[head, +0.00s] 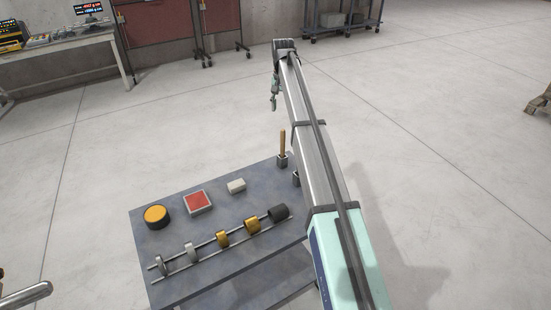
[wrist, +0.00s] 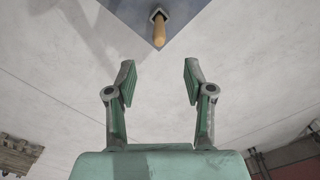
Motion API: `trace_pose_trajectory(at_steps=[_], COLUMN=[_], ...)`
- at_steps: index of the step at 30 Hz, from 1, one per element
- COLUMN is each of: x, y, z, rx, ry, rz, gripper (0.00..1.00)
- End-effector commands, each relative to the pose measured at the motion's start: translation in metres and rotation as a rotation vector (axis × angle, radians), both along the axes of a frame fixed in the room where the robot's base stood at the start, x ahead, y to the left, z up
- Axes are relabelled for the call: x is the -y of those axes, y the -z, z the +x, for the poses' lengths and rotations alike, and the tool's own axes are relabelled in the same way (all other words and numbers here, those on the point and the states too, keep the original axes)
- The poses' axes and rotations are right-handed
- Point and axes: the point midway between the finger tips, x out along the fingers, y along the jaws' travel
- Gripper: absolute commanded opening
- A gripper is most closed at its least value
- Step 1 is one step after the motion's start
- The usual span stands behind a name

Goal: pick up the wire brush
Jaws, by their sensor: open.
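The wire brush (head: 282,142) shows as an upright wooden handle in a small dark holder (head: 282,161) at the table's far right corner. Its bristles are hidden. In the wrist view, the handle (wrist: 159,33) points toward me at the top, near the corner of the table. My gripper (wrist: 158,78) is open and empty, with the handle beyond the gap between its fingers, well apart from them. In the head view my gripper (head: 274,104) hangs beyond the table's far edge, higher than the brush.
The grey table (head: 215,220) also bears a yellow-topped round container (head: 155,216), a red-topped box (head: 198,202), a pale block (head: 236,186) and a rack of rings on rods (head: 222,239). My arm partly hides another dark holder (head: 296,178).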

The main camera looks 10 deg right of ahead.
Motion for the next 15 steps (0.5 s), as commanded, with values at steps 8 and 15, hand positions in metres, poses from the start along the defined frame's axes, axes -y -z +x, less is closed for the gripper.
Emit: trace_pose_trajectory(at_steps=[8, 15], x=[0.003, 0.003], y=[0.021, 0.068], z=[0.004, 0.004], rx=[0.0, 0.0], ry=[0.002, 0.002], rz=[0.002, 0.002], gripper=[0.53, 0.53])
